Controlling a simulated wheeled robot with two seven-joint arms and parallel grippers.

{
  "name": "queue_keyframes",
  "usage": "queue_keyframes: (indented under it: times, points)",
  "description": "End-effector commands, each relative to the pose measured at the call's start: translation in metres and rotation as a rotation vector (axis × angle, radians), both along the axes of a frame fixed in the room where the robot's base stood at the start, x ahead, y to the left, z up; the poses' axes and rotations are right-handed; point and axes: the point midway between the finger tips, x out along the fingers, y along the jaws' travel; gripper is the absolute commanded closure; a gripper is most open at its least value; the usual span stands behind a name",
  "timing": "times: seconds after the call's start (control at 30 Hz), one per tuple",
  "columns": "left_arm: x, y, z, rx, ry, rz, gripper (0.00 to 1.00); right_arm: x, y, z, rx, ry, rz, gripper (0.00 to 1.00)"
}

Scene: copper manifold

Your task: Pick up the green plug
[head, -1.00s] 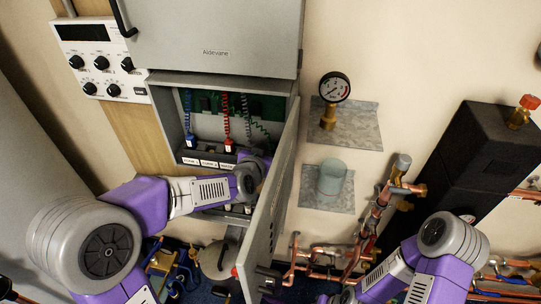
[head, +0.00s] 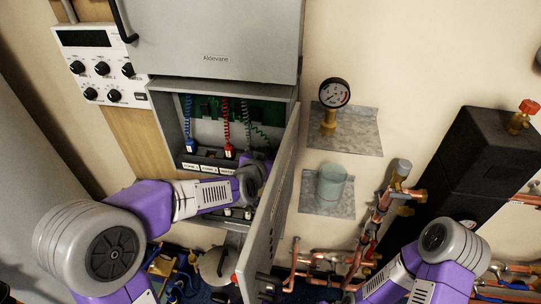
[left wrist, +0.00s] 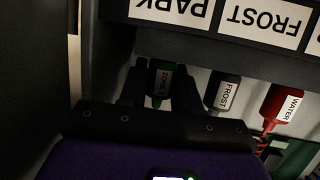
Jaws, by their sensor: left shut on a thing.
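The green plug (left wrist: 161,84), with a ZONE label, is between the two dark fingers of my left gripper (left wrist: 160,92) in the left wrist view. The gripper is shut on it. In the head view my left arm reaches into the open grey cabinet (head: 167,125), and its wrist and the door hide the fingers and the plug. The green coiled cord (head: 262,134) shows above my wrist. My right arm shows at the lower right, with its fingers out of view.
The grey FROST plug (left wrist: 223,92) and the red WATER plug (left wrist: 283,103) hang close beside the green one. A blue plug (head: 190,147) is farther left. The open cabinet door (head: 272,215) stands close to my left wrist. Copper pipes (head: 315,260) lie to its right.

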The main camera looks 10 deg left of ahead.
Motion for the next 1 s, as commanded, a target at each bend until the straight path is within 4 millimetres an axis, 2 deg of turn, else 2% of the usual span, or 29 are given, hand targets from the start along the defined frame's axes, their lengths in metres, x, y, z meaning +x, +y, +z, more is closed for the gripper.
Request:
queue_keyframes:
  times: [0.17, 0.33, 0.37, 0.57, 0.8, 0.9, 1.0]
  points:
    - [0.0, 0.0, 0.016, -0.001, -0.003, 0.0, 0.97, 0.0, 0.0, 0.01, 0.0, 0.0, 0.0, 0.62]
    - [0.0, 0.0, 0.04, -0.001, -0.003, 0.0, 0.97, 0.0, 0.0, 0.025, 0.0, 0.0, 0.0, 0.62]
    - [-0.005, 0.001, 0.039, -0.002, -0.001, 0.001, 0.97, 0.0, 0.0, 0.025, 0.0, 0.0, 0.0, 0.62]
    - [-0.051, 0.01, 0.037, -0.003, -0.002, 0.0, 0.97, 0.0, 0.0, 0.029, 0.0, 0.0, 0.0, 0.62]
    - [-0.125, 0.025, 0.036, -0.003, -0.004, 0.003, 0.97, 0.0, 0.0, 0.041, 0.0, 0.0, 0.0, 0.62]
    - [-0.136, 0.029, 0.03, -0.004, -0.007, 0.01, 0.97, 0.0, 0.0, 0.015, 0.0, 0.0, 0.0, 0.62]
    - [-0.149, 0.03, 0.029, -0.004, -0.008, 0.003, 0.97, 0.0, 0.0, 0.001, 0.0, 0.001, 0.0, 0.62]
